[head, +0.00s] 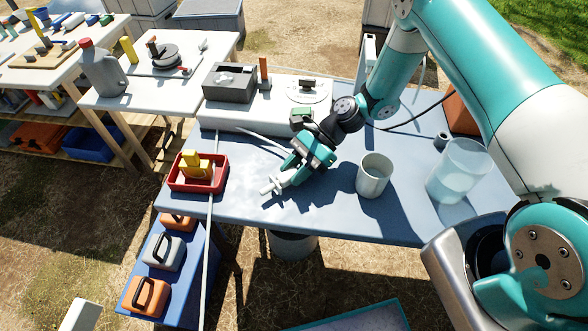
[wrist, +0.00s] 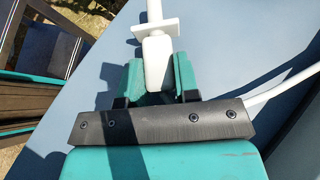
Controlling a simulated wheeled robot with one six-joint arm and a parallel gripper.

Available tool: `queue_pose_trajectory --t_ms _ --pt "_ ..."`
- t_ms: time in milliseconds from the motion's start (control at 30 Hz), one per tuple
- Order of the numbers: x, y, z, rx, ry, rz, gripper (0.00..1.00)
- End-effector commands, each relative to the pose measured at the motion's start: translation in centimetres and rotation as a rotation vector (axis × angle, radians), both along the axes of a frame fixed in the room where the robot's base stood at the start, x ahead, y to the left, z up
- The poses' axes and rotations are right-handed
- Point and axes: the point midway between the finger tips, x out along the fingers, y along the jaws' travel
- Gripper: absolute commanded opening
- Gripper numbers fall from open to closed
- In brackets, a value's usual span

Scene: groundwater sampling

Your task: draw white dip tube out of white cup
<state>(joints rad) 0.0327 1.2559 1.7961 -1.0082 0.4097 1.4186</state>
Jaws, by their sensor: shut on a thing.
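The white dip tube (head: 270,187) is in my gripper (head: 287,176), over the front-middle of the blue table. In the wrist view the dip tube (wrist: 156,48) shows a square collar and a narrower stem running past the top edge. My gripper (wrist: 159,72) is shut on its thick part, with a teal finger on each side. The white cup (head: 373,180) stands upright on the table to the right of my gripper. The tube is apart from the cup. I see no tube standing in the cup, though its bottom is hidden.
A clear beaker (head: 455,178) stands right of the cup. A red tray (head: 176,183) with yellow pieces sits at the table's left edge. A grey box (head: 230,83) is behind. A thin pale hose (head: 209,245) hangs over the front edge. The table's front-middle is mostly clear.

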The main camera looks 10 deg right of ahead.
Motion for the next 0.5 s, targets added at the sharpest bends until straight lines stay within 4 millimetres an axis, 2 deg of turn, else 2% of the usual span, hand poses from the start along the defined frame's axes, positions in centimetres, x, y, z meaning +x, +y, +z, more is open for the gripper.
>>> queue_pose_trajectory --t_ms 500 --pt "0.00 0.00 -1.01 0.000 0.000 0.000 0.07"
